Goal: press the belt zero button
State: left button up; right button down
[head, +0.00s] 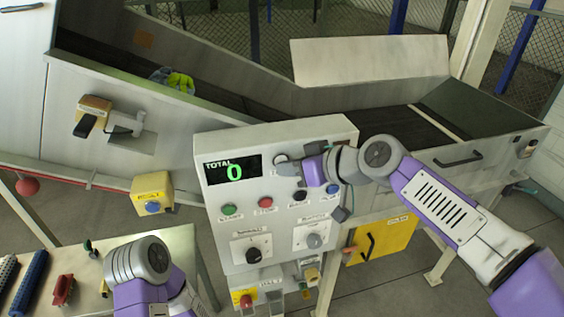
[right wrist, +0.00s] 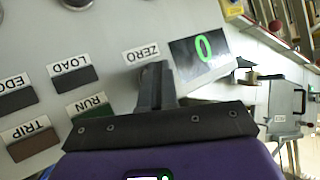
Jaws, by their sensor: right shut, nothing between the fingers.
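My right gripper (head: 296,164) is shut and empty at the panel's upper right. In the wrist view its fingertips (right wrist: 154,70) lie right by the ZERO label and hide the spot beside it. Contact with the button cannot be told. My left arm shows at lower left, without its gripper.
Green (head: 229,209) and red (head: 265,203) buttons and two knobs sit lower on the panel. A yellow box with a blue button (head: 152,207) stands left. A conveyor (head: 400,127) runs behind. A bench with tools (head: 62,290) is at lower left.

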jog(key=shift+s+d+b, duration=0.25)
jog(key=shift+s+b, duration=0.45)
jog(key=shift+s, duration=0.15)
jog(key=s+b, duration=0.1)
jog(key=s+d+b, duration=0.1)
jog(key=s, duration=0.1)
jog(key=s+b, duration=0.1)
jog(key=shift+s+d, duration=0.3)
jog(key=shift+s, duration=0.05)
dwell(0.5)
